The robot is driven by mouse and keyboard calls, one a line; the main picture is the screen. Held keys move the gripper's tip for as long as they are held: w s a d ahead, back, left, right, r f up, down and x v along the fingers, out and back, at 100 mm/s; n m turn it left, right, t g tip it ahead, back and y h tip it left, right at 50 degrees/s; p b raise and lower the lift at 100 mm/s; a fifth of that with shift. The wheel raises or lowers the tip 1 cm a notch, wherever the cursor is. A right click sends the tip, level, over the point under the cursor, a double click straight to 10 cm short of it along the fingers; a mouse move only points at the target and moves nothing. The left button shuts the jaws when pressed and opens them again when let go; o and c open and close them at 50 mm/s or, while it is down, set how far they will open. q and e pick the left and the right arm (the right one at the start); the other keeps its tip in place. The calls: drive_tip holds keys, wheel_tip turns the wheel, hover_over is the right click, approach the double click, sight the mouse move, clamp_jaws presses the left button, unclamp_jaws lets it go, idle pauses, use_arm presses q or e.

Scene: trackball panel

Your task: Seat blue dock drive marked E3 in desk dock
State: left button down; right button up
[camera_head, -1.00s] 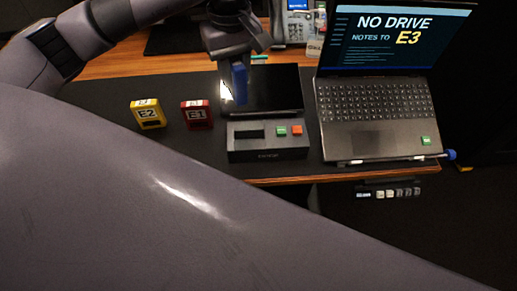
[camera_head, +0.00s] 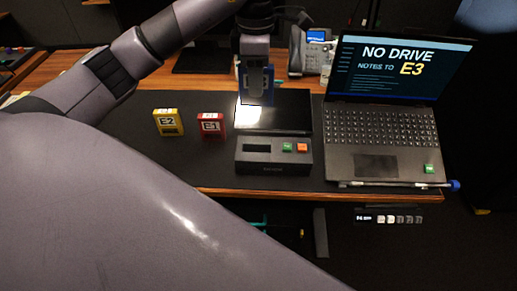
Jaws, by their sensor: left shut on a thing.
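My left gripper (camera_head: 256,68) comes down from the top centre and is shut on the blue drive (camera_head: 257,94). It holds the drive upright above the desk, in front of a dark flat panel in the picture. No marking is readable on the drive. The desk dock (camera_head: 272,167) is a dark box below the drive in the picture, with a dark slot (camera_head: 257,149) at its upper left and a green and an orange button at its right. The drive is apart from the slot, whose opening looks empty. My right gripper is not in view.
A yellow drive marked E2 (camera_head: 168,122) and a red drive marked E1 (camera_head: 212,125) stand left of the dock. An open laptop (camera_head: 378,130) stands to the right, its screen reading "NO DRIVE" and "NOTES TO E3". A telephone (camera_head: 312,50) is behind. My own grey body covers the lower left.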

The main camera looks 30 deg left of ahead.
sight(257, 141)
use_arm(q)
wheel_tip(257, 141, down, 18)
drive_tip(key=shift+f+p, duration=0.1)
drive_tip(key=shift+p, duration=0.2)
drive_tip(key=shift+f, duration=0.2)
drive_tip(key=c, duration=0.8)
unclamp_jaws()
drive_tip(key=shift+c, duration=0.2)
drive_tip(key=shift+r, duration=0.15)
